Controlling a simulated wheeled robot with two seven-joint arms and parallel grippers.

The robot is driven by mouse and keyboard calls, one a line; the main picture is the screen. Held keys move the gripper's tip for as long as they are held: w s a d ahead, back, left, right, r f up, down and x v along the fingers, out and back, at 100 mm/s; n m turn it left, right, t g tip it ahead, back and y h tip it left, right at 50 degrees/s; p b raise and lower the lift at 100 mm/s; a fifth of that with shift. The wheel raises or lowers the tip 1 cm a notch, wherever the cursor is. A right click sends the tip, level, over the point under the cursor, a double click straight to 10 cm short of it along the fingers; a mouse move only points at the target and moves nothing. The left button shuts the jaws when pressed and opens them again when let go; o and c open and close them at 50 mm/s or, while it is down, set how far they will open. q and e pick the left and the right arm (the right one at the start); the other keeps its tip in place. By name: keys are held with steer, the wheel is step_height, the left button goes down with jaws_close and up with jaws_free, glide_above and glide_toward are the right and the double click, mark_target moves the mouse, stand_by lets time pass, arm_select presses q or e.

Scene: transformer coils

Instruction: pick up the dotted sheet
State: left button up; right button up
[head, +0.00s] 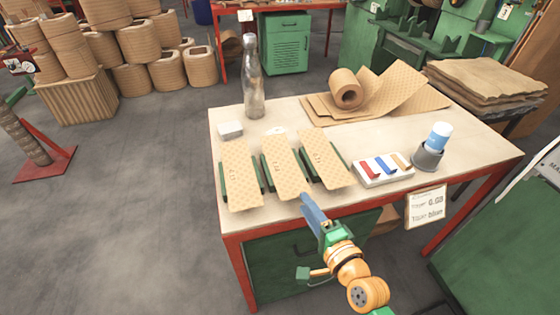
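Three tan, patterned sheets lie side by side on green holders on the table: the left sheet (240,172), the middle sheet (286,165) and the right sheet (324,158). Small dark marks show on each, too small to read. I cannot tell for sure which one is the dotted sheet. My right gripper (311,205) is at the table's front edge, just below the middle and right sheets, apparently empty. Its finger opening is not clear. My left gripper is not in view.
On the table (235,215) stand a glass bottle (253,80), a small light box (230,130), a brown roll (346,90), a white tray with coloured pieces (383,171) and a cup holder (428,155). A paper label (426,206) hangs at the front edge.

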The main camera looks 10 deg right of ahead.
steer(key=x, duration=0.6)
steer(key=shift+w+a+r, duration=0.25)
steer(key=shift+w+r, duration=0.05)
steer(key=shift+w, duration=0.1)
steer(key=shift+s, duration=0.15)
steer(key=shift+c, duration=0.5)
jaws_close()
